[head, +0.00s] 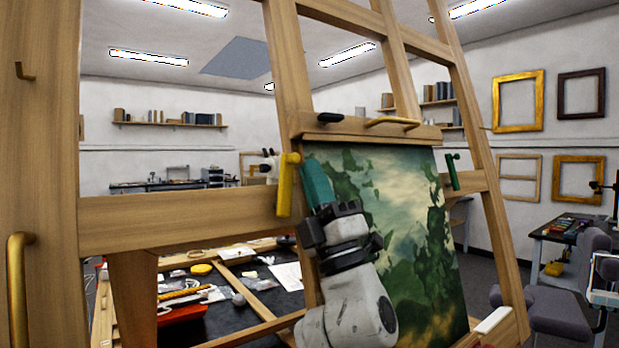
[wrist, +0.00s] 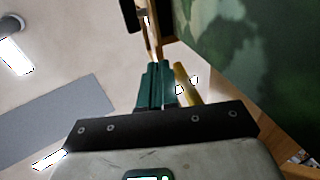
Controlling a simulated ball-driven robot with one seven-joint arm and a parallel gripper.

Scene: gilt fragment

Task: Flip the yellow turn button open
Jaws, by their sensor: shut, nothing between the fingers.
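The yellow turn button (head: 285,186) sits on the wooden easel at the left edge of the painting (head: 400,232). Its long arm hangs down, close to upright, from a pivot at its top. My gripper (head: 315,170) is shut and empty, with teal fingers pointing up just right of the button, in front of the painting's left edge. In the wrist view the shut fingers (wrist: 157,68) lie just left of the yellow button (wrist: 186,84), which is partly hidden behind my gripper's dark mount. I cannot tell whether fingers and button touch.
A dark green turn button (head: 452,171) sits at the painting's right edge. A brass handle (head: 392,122) and a black piece (head: 327,118) top the easel's upper bar. A cluttered dark table (head: 275,315) stands behind.

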